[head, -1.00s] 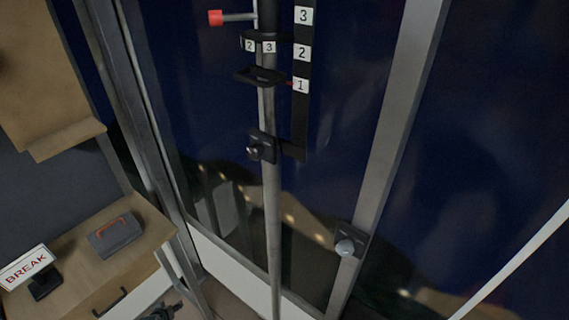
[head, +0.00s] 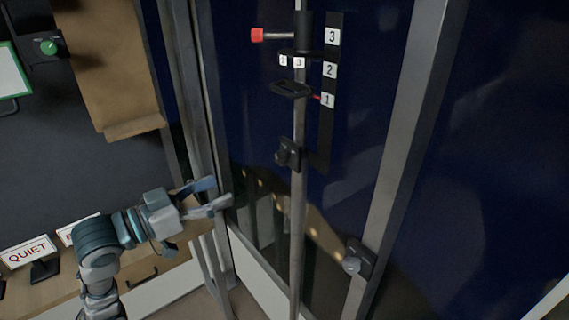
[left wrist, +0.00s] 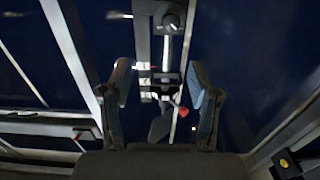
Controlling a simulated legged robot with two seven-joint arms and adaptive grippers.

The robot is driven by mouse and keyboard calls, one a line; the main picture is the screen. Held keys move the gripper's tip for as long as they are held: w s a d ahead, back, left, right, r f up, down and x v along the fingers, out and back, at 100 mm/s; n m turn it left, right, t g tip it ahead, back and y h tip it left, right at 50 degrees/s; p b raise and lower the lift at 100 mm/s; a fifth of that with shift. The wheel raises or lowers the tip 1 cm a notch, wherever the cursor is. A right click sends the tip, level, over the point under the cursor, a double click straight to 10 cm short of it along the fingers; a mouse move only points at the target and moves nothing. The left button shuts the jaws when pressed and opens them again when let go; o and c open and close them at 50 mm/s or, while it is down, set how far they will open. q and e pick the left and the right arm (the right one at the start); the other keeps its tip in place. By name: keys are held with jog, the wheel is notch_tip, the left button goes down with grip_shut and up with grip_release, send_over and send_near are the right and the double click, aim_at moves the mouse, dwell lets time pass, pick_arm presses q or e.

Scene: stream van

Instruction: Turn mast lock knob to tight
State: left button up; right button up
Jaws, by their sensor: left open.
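The mast (head: 298,215) is a thin grey vertical pole in front of dark blue panels. A dark knob (head: 287,152) sits on a black clamp on the mast, below the number scale; I take it for the mast lock knob. Its setting is too small to read. A knob (left wrist: 170,22) on the mast shows at the top of the left wrist view, beyond the fingers. My left gripper (head: 221,193) is open and empty, left of the mast and a little below the knob, apart from both. Its spread fingers (left wrist: 160,85) frame the mast in the wrist view. My right gripper is not in view.
A black scale (head: 328,100) numbered 1 to 3 and a red-tipped handle (head: 258,35) are higher on the mast. Another rounded knob (head: 353,262) is on the slanted frame post (head: 400,150). A metal upright (head: 190,90) stands left, near a desk with a QUIET sign (head: 28,252).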

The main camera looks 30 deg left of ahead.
pick_arm(q)
jog(key=d+p+x, duration=0.1)
jog(key=x, duration=0.3)
jog(key=p, duration=0.5)
send_near(281, 161)
jog(key=w+a, duration=0.1)
jog(key=w, duration=0.5)
jog(key=w+d, duration=0.2)
jog(key=d, duration=0.3)
jog(key=shift+w+d+r+p, duration=0.1)
jog(key=shift+w+p, duration=0.2)
jog(key=shift+w, duration=0.1)
jog(key=a, duration=0.2)
jog(key=shift+a+f, duration=0.3)
jog(key=shift+a, duration=0.1)
jog(key=c, duration=1.1)
jog(key=shift+s+d+r, duration=0.15)
jog(key=shift+s+d, duration=0.05)
jog(key=shift+d, duration=0.1)
jog(key=shift+c, duration=0.4)
jog(key=shift+d, duration=0.2)
jog(key=shift+w+a, duration=0.1)
jog(key=shift+a, duration=0.05)
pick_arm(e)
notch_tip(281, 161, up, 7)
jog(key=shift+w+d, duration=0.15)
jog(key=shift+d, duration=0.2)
